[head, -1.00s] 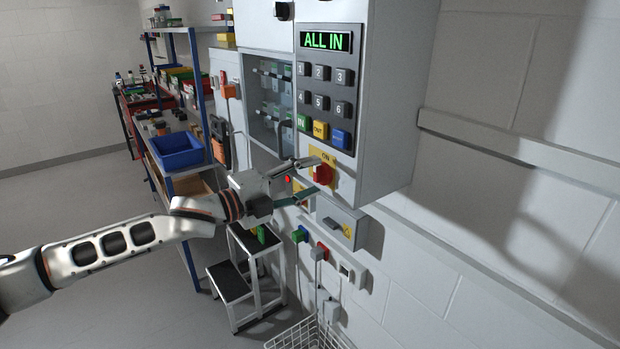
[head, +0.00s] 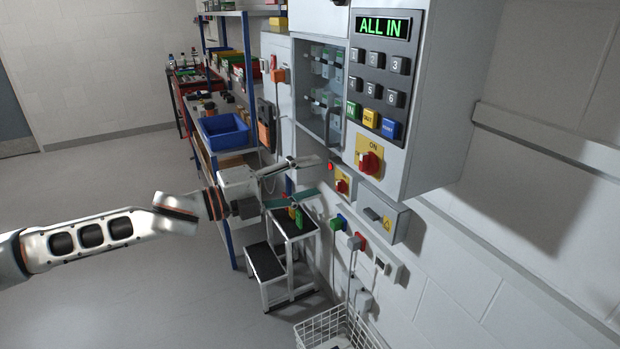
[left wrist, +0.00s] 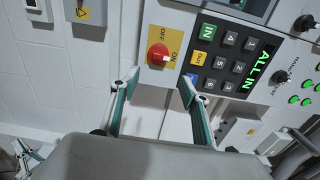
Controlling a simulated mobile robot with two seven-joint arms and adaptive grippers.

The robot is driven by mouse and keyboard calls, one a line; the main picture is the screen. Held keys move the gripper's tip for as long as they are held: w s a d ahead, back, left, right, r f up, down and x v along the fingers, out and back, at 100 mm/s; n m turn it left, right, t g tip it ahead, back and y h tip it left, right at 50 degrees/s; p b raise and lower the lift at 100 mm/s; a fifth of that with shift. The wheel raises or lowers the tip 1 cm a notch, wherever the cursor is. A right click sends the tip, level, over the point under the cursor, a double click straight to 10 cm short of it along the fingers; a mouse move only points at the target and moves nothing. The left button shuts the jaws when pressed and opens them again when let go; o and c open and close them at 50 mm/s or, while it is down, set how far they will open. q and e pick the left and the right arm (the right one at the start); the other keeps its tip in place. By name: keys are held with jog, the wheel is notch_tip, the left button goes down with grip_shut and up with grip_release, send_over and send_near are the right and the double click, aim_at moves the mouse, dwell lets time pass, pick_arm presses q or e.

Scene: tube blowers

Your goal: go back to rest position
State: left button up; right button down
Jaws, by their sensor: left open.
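My left gripper (head: 306,178) is open and empty, held out in front of the wall cabinets, with its fingers pointing right in the head view. In the left wrist view its two fingers (left wrist: 157,95) stand apart with nothing between them. The control panel (head: 382,75) shows "ALL IN" in green above its number keys and its green, yellow and blue keys. Below it is a red rotary switch (head: 369,162) on a yellow plate marked ON; it also shows in the left wrist view (left wrist: 158,54). The gripper appears apart from the switch.
A blue-framed shelf with a blue bin (head: 223,132) stands behind my arm. A step stool (head: 281,262) and a white wire basket (head: 335,330) are below the gripper. A grey box (head: 384,212) and sockets are on the wall. The floor at left is clear.

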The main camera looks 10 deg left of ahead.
pick_arm(q)
jog(key=s+d+f+n+t+y, duration=0.15)
jog(key=s+f+n, duration=0.35)
jog(key=f, duration=0.5)
jog(key=s+d+f+n+t+y, duration=0.1)
jog(key=s+d+f+n+y, duration=0.15)
jog(key=f+n, duration=0.65)
jog(key=s+a+f+n+y, duration=0.2)
jog(key=s+a+f, duration=0.3)
jog(key=f, duration=0.3)
jog(key=s+a+f+n+g+y, duration=0.1)
jog(key=s+a+f+n+y, duration=0.2)
jog(key=s+f, duration=0.4)
jog(key=s+a+f+n+g+y, duration=0.1)
jog(key=s+a+f+n, duration=0.4)
jog(key=f, duration=0.6)
jog(key=shift+s+a+f+n+y, duration=0.3)
jog(key=shift+s+a+y, duration=0.55)
jog(key=shift+s, duration=0.25)
